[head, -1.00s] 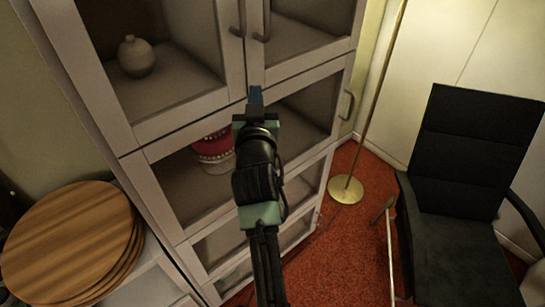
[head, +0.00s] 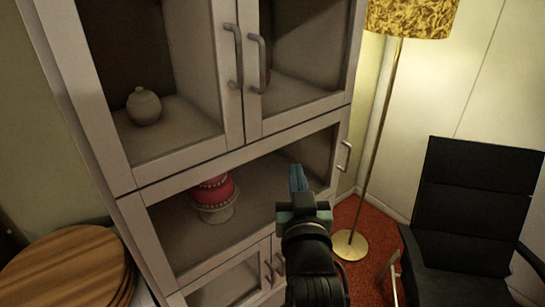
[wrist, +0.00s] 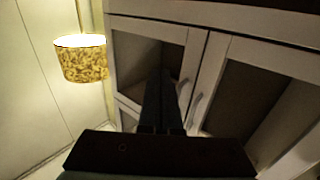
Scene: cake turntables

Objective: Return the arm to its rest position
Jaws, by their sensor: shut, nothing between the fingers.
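My gripper (head: 297,180) is in the lower middle of the head view, in front of the open middle shelf of a white cabinet (head: 215,158). Its blue fingers are together and hold nothing. In the wrist view the dark fingers (wrist: 161,100) point toward the cabinet doors (wrist: 200,70). My arm runs down to the bottom edge of the head view. A red cake on a white stand (head: 215,196) is on the middle shelf, left of my gripper and apart from it.
A small pale vase (head: 144,106) stands behind the upper left door. A floor lamp (head: 385,120) and a black chair (head: 470,215) stand at the right. Round wooden boards (head: 68,268) lie at the lower left. Red carpet (head: 370,255) shows between cabinet and chair.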

